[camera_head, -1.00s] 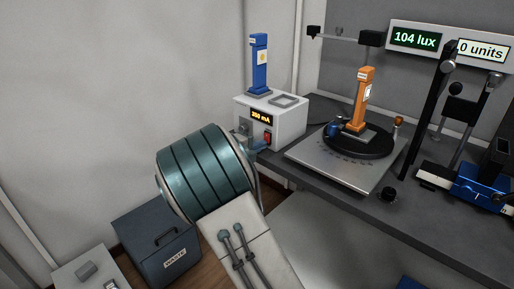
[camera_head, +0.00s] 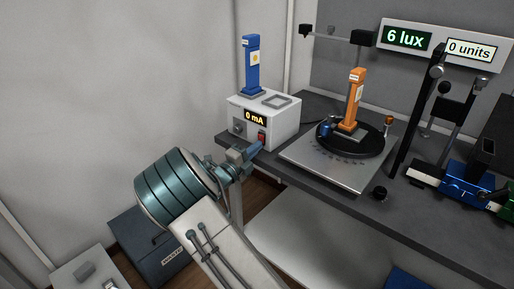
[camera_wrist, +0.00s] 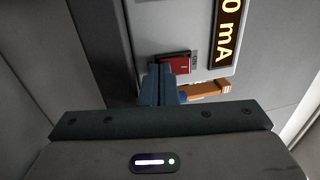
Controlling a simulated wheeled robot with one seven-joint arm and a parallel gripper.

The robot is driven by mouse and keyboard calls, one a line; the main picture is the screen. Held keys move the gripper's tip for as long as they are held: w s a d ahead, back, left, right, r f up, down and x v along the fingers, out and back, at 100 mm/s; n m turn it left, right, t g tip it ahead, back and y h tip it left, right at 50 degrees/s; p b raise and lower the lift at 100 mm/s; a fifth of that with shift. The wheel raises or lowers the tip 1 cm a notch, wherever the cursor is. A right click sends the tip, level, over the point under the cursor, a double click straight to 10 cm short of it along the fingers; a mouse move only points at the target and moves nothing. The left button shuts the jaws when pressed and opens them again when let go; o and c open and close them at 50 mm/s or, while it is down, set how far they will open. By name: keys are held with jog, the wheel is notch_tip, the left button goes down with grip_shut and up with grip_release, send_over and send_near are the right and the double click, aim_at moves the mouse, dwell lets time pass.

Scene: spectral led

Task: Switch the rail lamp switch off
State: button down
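The red rocker switch (camera_head: 262,138) is on the front of the white power box (camera_head: 285,120), below a display (camera_head: 255,117) reading 0 mA. In the wrist view, the red switch (camera_wrist: 174,65) shows just past my fingertips, partly covered by them. My gripper (camera_head: 256,147) has its blue fingers at the lower front of the box, close to the switch. In the wrist view, the fingers (camera_wrist: 158,68) are together with nothing visible between them. I cannot tell whether they touch the switch.
A blue post (camera_head: 252,65) stands on the box. To the right, an orange post (camera_head: 354,98) stands on a black turntable over a metal plate (camera_head: 325,170). The lux display (camera_head: 407,38) reads 6 lux. A waste bin (camera_head: 135,232) is below left.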

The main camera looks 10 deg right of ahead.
jog(key=shift+w+d+r, duration=0.1)
jog(key=shift+d+r, duration=0.05)
jog(key=shift+r, duration=0.15)
jog(key=shift+a+p, duration=0.2)
jog(key=shift+p, duration=0.35)
jog(key=p+v, duration=0.2)
jog(key=v, duration=1.2)
jog(key=shift+f+p, duration=0.3)
jog(key=shift+f, duration=0.1)
